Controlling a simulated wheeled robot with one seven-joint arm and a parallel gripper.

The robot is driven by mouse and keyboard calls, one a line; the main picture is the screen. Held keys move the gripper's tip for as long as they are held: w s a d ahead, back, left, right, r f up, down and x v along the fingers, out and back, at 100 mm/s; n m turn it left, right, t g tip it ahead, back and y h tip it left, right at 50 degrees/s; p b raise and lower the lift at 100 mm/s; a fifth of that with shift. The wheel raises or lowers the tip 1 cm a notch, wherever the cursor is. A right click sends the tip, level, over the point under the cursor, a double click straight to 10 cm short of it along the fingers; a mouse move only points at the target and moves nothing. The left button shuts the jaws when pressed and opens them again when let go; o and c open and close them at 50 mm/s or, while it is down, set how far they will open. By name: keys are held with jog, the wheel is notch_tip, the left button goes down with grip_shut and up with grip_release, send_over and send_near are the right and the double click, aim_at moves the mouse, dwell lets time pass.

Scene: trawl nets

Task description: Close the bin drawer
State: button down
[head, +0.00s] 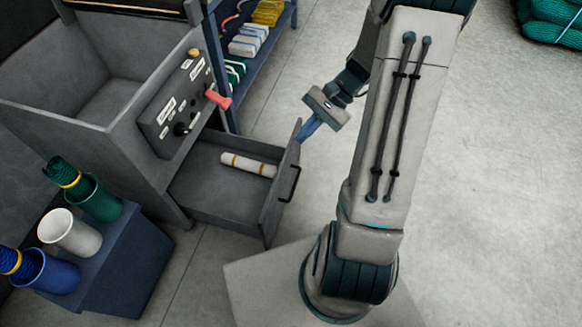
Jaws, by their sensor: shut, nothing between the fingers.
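The bin drawer (217,208) is grey and pulled out of the grey bin cabinet (107,147) on the left. Its front panel (275,207) faces right and carries a dark handle (290,184). A white roll with yellow bands (249,165) lies inside the drawer near its back edge. My gripper (304,134) is shut and empty, just to the right of the drawer front's far top corner. Its blue fingers point down and left. Whether the fingertips touch the panel I cannot tell.
A control panel with a red lever (217,99) sits above the drawer. A blue shelf (262,62) with bundles stands behind. The floor (500,190) at right is clear, with green net (553,18) at top right.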

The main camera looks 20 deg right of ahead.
jog(key=w+d+f+m+t+y+b, duration=0.1)
jog(key=d+f+m+t+y+b, duration=0.15)
jog(key=f, duration=0.55)
jog(key=w+d+f+m+t+y+b, duration=0.1)
jog(key=w+d+f+m+y+b, duration=0.2)
jog(key=f, duration=0.5)
jog(key=m+t+b, duration=0.8)
jog(key=m+t, duration=0.1)
send_near(284, 165)
jog(key=b+x, duration=0.3)
jog(key=x, duration=0.3)
jog(key=shift+w+a, duration=0.25)
